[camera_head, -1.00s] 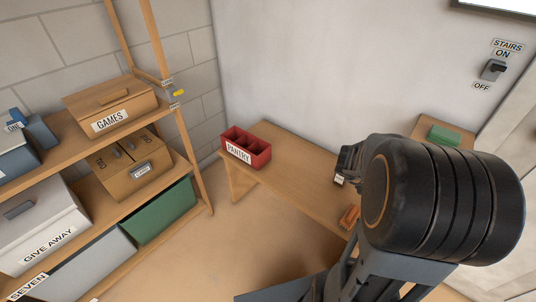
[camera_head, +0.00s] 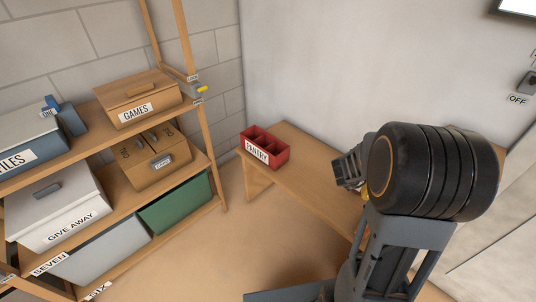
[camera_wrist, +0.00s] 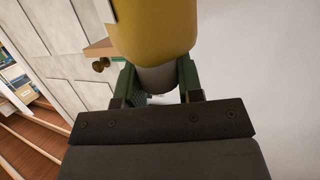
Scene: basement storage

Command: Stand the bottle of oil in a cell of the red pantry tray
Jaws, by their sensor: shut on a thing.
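The red pantry tray (camera_head: 281,158) sits at the far left end of the wooden table, with open cells and a PANTRY label on its front. My gripper (camera_head: 345,172) is to the right of the tray and apart from it. In the wrist view, my gripper (camera_wrist: 158,82) is shut on the bottle of oil (camera_wrist: 152,28), whose yellow body and grey narrow end show between the green fingers. The bottle's far end is cut off by the frame. In the head view my arm hides most of the bottle.
The wooden table (camera_head: 305,178) has bare top between the tray and my gripper. A shelf at left holds a GAMES box (camera_head: 137,98), a brown box (camera_head: 150,158), a GIVE AWAY box (camera_head: 62,208) and a green bin (camera_head: 176,207). A wall stands behind the table.

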